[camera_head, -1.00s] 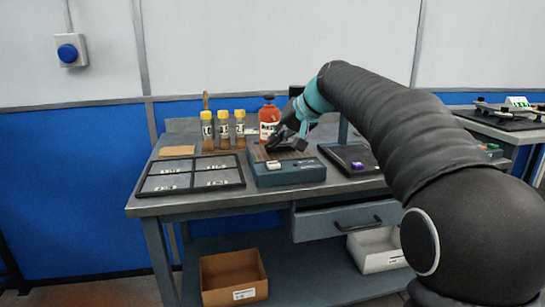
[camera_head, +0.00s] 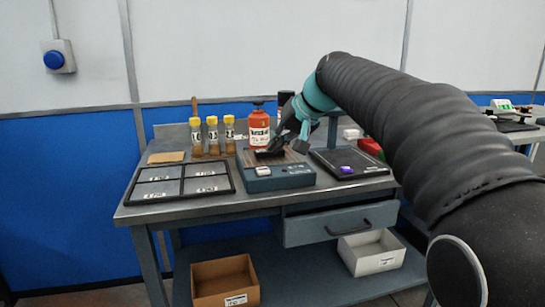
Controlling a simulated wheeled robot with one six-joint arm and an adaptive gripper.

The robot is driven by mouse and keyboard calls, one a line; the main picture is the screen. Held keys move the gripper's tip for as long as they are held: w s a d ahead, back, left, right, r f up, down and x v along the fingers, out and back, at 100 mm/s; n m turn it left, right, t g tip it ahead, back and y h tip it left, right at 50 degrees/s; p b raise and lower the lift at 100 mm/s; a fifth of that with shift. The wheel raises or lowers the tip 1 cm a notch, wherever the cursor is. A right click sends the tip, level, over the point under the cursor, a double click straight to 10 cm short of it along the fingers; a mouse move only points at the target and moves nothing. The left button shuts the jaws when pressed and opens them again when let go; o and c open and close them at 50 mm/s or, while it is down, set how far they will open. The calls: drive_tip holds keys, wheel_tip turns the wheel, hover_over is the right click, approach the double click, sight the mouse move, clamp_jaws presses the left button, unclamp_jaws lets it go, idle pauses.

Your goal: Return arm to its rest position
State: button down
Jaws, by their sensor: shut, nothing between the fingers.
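My arm reaches in from the right in the head view and bends down at a teal joint over the bench. My gripper (camera_head: 299,143) is dark, shut and empty. It points down above the back right part of a blue-grey device (camera_head: 277,180) with a brown top plate. A small dark piece (camera_head: 268,154) lies on that plate, just left of the fingers. I cannot tell whether the fingertips touch the device.
A four-part tray (camera_head: 180,194) lies on the left of the bench, with several yellow-capped vials (camera_head: 213,138) behind it. A red bottle (camera_head: 259,128) stands close behind the gripper. A black plate with a purple piece (camera_head: 346,170) lies right. Boxes (camera_head: 225,278) sit below.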

drive_tip(key=s+d+f+h, duration=0.2)
drive_tip(key=s+d+f, duration=0.3)
drive_tip(key=s, duration=0.5)
drive_tip(key=s+d+f+h, duration=0.2)
drive_tip(key=s+d+f, duration=0.3)
drive_tip(key=s+f, duration=0.4)
drive_tip(key=s+d+f+m+h, duration=0.1)
drive_tip(key=s+d+f, duration=0.4)
drive_tip(key=s, duration=0.8)
wheel_tip(320, 180, down, 2)
drive_tip(key=shift+s+d+h, duration=0.2)
drive_tip(key=shift+d+h, duration=0.05)
drive_tip(key=shift+h, duration=0.35)
